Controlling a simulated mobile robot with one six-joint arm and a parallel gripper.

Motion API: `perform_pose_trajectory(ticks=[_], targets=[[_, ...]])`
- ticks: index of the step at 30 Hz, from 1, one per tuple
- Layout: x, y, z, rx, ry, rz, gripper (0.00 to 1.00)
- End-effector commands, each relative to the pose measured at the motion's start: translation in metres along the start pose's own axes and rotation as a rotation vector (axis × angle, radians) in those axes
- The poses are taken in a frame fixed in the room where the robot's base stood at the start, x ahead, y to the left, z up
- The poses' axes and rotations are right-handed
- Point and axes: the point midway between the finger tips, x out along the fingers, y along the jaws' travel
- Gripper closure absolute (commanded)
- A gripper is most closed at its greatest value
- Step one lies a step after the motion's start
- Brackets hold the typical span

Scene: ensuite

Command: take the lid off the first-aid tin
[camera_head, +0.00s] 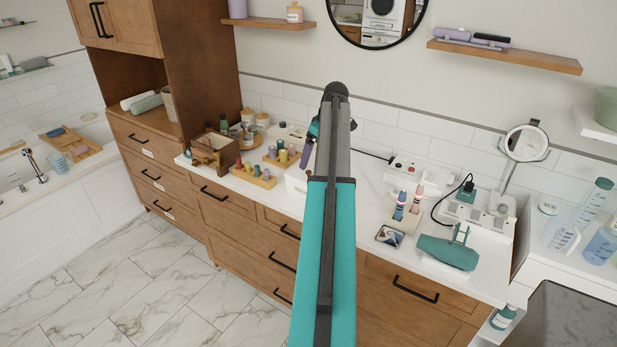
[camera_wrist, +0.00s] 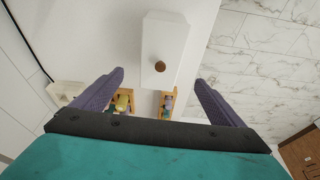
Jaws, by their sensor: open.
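The first-aid tin shows in the wrist view as a white rectangular box, seen from above. Its white lid (camera_wrist: 165,38) is in place and has a round brown knob (camera_wrist: 160,66). My gripper (camera_wrist: 159,78) is open and empty. Its purple fingers are apart, one to each side of the lid's near part, and neither appears to touch it. The height gap is hard to tell. In the head view, a white corner that seems to be the tin (camera_head: 295,184) shows left of my arm, which hides the rest.
Wooden racks with small bottles (camera_head: 256,178) stand left of the tin on the white counter. A wooden box (camera_head: 213,151) is further left.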

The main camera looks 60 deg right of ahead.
Motion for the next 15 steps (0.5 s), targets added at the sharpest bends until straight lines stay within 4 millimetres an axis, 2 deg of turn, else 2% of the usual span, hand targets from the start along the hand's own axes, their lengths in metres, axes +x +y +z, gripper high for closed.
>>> perform_pose_trajectory(ticks=[7,15], targets=[[0.023,0.000,-0.001,-0.001,0.000,0.000,0.08],[0.029,0.000,0.000,-0.001,0.000,0.001,0.08]])
